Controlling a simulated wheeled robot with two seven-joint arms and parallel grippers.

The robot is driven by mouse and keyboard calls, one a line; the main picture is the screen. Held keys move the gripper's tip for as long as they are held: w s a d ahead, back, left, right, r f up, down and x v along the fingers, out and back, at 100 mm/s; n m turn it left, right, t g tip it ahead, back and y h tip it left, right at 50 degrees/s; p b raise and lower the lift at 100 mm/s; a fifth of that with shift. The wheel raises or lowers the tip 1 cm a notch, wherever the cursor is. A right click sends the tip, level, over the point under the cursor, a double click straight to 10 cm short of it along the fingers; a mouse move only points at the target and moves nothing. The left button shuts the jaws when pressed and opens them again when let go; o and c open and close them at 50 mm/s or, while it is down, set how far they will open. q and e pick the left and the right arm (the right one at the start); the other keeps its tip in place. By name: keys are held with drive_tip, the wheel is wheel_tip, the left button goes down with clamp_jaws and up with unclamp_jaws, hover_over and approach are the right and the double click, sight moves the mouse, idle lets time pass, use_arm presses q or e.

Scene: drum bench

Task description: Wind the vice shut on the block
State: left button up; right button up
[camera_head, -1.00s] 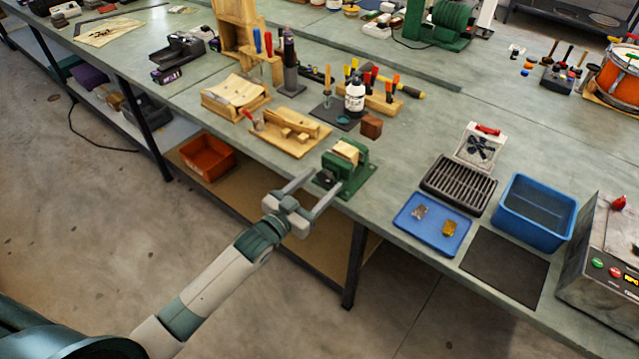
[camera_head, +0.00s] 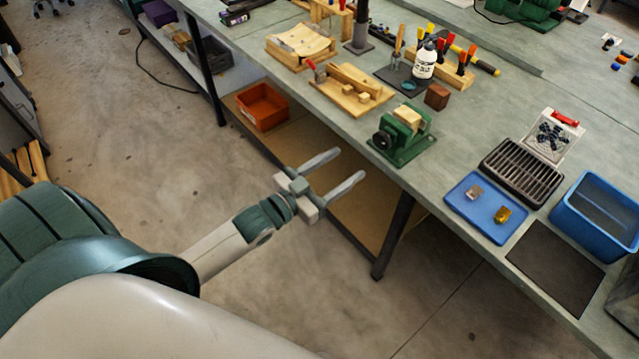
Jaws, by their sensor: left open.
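The green vice (camera_head: 402,135) stands near the front edge of the bench, with its dark round wheel end facing the edge. A pale wooden block (camera_head: 408,115) sits at the top of the vice, between its jaws; whether both jaws touch it I cannot tell. My left gripper (camera_head: 343,166) is open and empty, off the front of the bench. Its two fingers point toward the bench, to the lower left of the vice and apart from it. My right gripper is not in view.
A wooden jig (camera_head: 352,98) stands to the left behind the vice. A brown cube (camera_head: 437,96) and a white bottle (camera_head: 424,62) are behind it. A blue tray (camera_head: 487,218) lies to the right. An orange bin (camera_head: 262,107) is on the lower shelf.

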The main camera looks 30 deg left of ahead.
use_arm(q)
drive_tip(key=b+v, duration=0.1)
drive_tip(key=v, duration=0.5)
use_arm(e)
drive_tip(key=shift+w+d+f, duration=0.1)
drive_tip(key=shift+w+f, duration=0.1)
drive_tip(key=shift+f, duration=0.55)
use_arm(q)
drive_tip(key=shift+s, duration=0.1)
